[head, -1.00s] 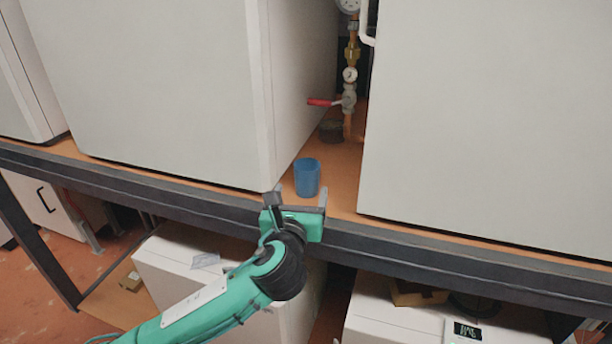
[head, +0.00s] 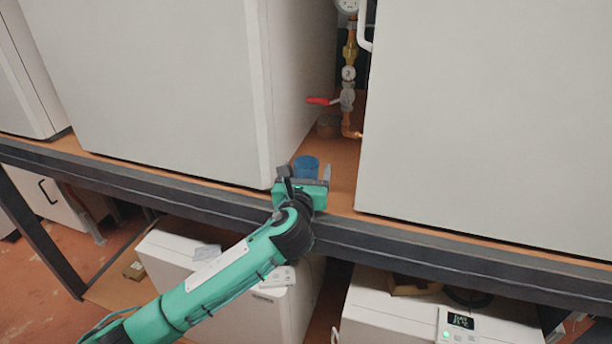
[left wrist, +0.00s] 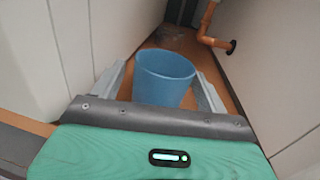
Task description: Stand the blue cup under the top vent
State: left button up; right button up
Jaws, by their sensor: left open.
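The blue cup (head: 306,166) stands upright on the wooden shelf, in the gap between two large white cabinets. In the left wrist view the cup (left wrist: 164,78) is between the two open fingers, with its open top showing; its lower front is hidden behind my gripper's grey edge. My left gripper (head: 307,176) is at the shelf's front edge, open, with its fingers on either side of the cup. I cannot tell whether they touch it. No vent shows clearly in these views. My right gripper is not in view.
White cabinets stand close on the left (head: 170,80) and right (head: 490,110) of the gap. A dark shelf beam (head: 430,248) runs along the front.

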pick_arm(q)
jog(key=c, duration=1.2)
jog(key=shift+o, duration=0.2)
jog(key=shift+r, duration=0.1)
